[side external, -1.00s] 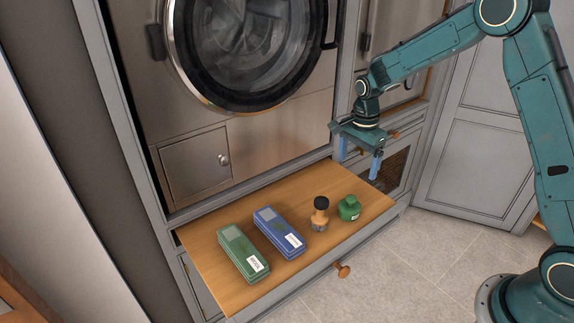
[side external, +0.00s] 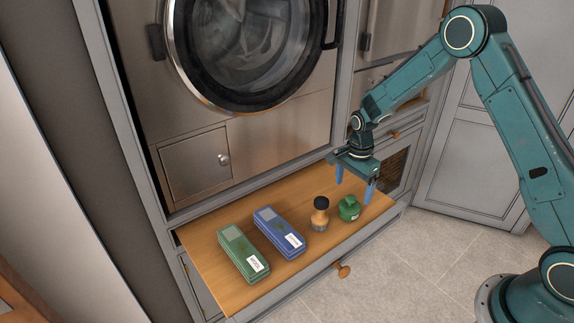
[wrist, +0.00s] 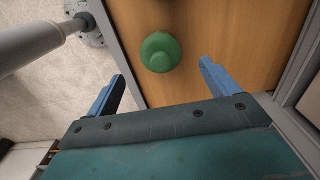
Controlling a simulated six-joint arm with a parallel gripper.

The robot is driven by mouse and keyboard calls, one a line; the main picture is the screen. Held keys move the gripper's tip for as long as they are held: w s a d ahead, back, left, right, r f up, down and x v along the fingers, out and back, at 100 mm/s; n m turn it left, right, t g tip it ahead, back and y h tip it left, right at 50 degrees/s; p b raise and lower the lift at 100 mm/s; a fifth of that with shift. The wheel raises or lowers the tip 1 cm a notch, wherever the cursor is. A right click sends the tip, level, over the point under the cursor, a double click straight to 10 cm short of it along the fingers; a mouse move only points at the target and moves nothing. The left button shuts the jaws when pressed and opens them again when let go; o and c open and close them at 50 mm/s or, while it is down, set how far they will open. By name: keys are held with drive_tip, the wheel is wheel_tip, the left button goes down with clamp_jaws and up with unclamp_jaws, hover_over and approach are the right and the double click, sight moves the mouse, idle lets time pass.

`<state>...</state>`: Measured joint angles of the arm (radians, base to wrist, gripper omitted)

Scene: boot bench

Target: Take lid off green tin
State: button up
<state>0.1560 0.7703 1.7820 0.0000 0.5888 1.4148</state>
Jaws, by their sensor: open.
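A blue box (side external: 281,233) and a green box (side external: 243,253) lie further left on the board (side external: 205,245). A washing machine door (side external: 250,50) rises behind.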

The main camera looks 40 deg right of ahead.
sight(351, 197)
drive_tip(key=shift+f, duration=2.6)
drive_tip(key=c, duration=1.1)
